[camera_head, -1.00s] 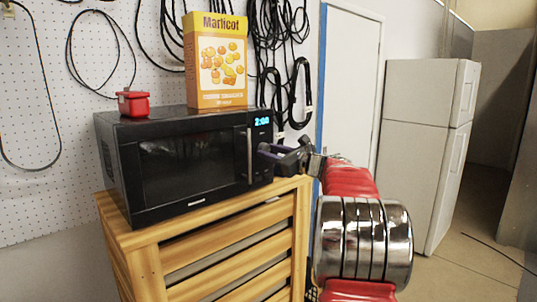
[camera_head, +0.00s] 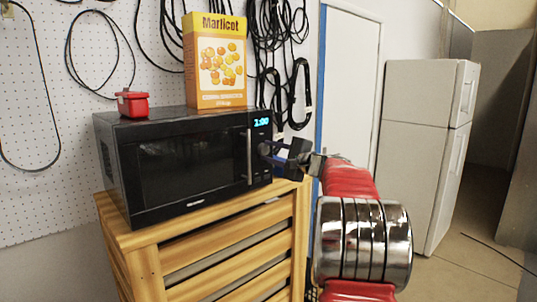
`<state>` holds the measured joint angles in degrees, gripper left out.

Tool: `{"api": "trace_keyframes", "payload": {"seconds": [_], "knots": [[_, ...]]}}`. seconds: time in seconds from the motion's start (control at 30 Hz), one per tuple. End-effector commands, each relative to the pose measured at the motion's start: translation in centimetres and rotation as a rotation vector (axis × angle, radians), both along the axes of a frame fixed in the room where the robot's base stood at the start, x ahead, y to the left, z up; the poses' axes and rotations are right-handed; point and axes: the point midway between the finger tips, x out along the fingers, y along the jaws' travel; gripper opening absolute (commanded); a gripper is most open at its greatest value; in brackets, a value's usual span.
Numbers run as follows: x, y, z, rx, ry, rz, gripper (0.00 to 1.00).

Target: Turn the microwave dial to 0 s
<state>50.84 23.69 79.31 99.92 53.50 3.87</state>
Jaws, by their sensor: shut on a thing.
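A black microwave (camera_head: 180,168) stands on a slatted wooden cabinet. Its blue display (camera_head: 261,122) at the upper right of the front appears to read 1:00. The dial (camera_head: 264,148) is on the control panel below the display and is mostly hidden by my gripper. My gripper (camera_head: 271,152) comes in from the right at the panel, with its fingers shut on the dial. The microwave door is shut, with a vertical silver handle (camera_head: 249,156) just left of my gripper.
A yellow and orange Marlicot box (camera_head: 216,62) and a small red pot (camera_head: 132,104) stand on the microwave. The wooden cabinet (camera_head: 150,238) is below. Black cables hang on the pegboard wall behind. A white fridge (camera_head: 425,140) stands to the right.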

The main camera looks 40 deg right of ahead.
Motion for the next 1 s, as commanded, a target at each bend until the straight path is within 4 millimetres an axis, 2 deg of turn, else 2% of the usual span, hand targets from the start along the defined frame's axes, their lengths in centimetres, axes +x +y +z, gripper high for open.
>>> {"api": "trace_keyframes", "payload": {"seconds": [0.03, 0.6, 1.0], "knots": [[0.11, 0.38, 0.44, -0.045, -0.007, 0.007, 0.09], [0.14, 0.49, 0.29, -0.582, -0.021, 0.01, 0.09], [0.15, 0.5, 0.13, -0.841, -0.027, 0.011, 0.09]]}}
